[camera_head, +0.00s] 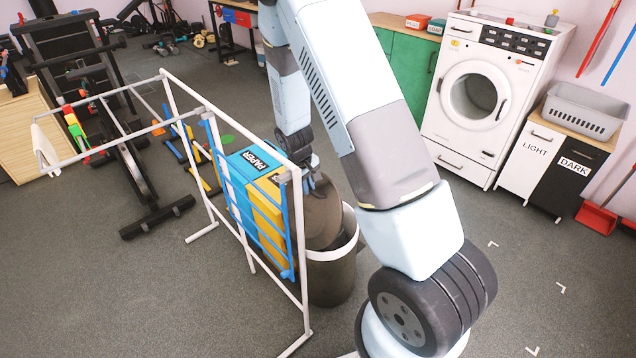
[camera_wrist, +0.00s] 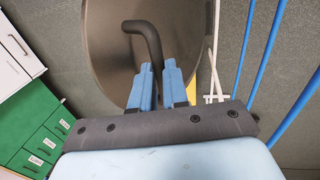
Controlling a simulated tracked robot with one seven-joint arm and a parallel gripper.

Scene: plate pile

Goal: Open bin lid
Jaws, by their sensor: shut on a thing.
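The lid (camera_wrist: 108,62) also shows in the wrist view as a large dark disc with a bent black handle (camera_wrist: 148,33). My gripper (camera_wrist: 159,72) has its two blue fingers closed on this handle. The inside of the bin is mostly hidden.
A white drying rack (camera_head: 205,108) with blue bars stands close on the left. Blue paper (camera_head: 240,165) and yellow (camera_head: 268,215) bins stand beside the dark bin. A washing machine (camera_head: 480,100) and laundry cabinet (camera_head: 545,165) stand back right. Floor at front left is clear.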

